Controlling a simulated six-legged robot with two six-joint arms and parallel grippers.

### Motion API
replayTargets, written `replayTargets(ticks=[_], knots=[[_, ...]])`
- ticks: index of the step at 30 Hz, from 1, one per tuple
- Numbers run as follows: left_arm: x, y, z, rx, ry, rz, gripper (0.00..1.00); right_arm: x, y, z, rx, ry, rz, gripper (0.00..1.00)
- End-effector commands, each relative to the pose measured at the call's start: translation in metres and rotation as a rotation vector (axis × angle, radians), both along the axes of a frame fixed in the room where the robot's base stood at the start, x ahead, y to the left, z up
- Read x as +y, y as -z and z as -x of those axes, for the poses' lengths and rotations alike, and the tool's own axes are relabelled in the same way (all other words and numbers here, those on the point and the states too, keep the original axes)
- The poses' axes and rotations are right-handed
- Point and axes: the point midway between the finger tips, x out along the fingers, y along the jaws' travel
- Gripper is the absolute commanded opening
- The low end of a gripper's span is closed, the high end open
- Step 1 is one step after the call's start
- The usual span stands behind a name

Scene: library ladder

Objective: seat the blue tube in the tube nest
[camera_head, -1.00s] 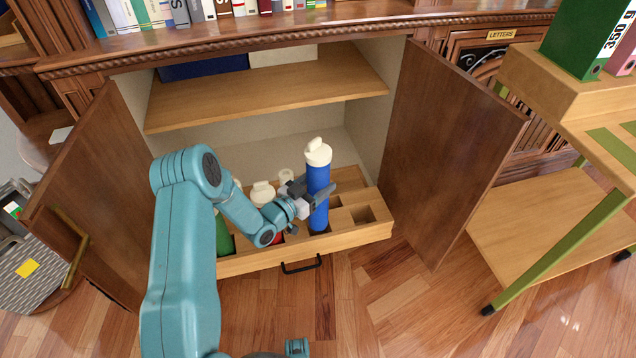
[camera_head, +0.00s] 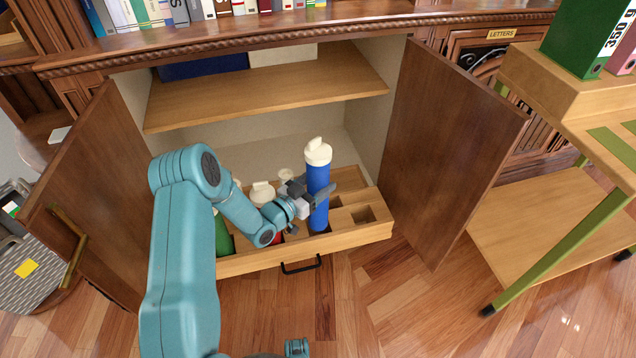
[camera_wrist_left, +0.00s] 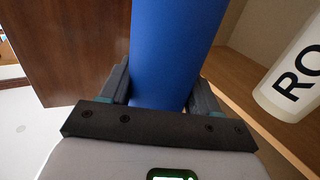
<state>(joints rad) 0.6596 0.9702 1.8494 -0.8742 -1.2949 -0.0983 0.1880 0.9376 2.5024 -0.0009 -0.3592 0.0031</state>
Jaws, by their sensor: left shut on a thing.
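The blue tube (camera_head: 318,193) with a white cap stands upright over the tube nest (camera_head: 340,239), a wooden drawer pulled out of the cabinet. My left gripper (camera_head: 318,192) is shut on the tube's side; the left wrist view shows the tube (camera_wrist_left: 175,50) between both fingers. The tube's lower end reaches into or just behind the nest's front wall; I cannot tell how deep it sits. A square empty compartment (camera_head: 363,214) lies to its right.
A green tube (camera_head: 223,235), a red tube (camera_head: 277,238) and white-capped containers stand left of the blue tube. Open cabinet doors flank the drawer at left (camera_head: 95,195) and right (camera_head: 445,150). A shelf (camera_head: 265,88) hangs above; a wooden cart (camera_head: 560,205) stands right.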

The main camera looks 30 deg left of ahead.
Motion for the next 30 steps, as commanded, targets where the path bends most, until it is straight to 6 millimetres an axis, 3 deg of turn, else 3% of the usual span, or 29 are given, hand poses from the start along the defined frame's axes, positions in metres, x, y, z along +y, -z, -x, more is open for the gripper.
replayTargets(ticks=[30], knots=[[0.0002,0.0002,-0.0002,-0.002,0.0,-0.001,0.0,0.0,0.01,0.0,0.0,0.0,0.0,0.0]])
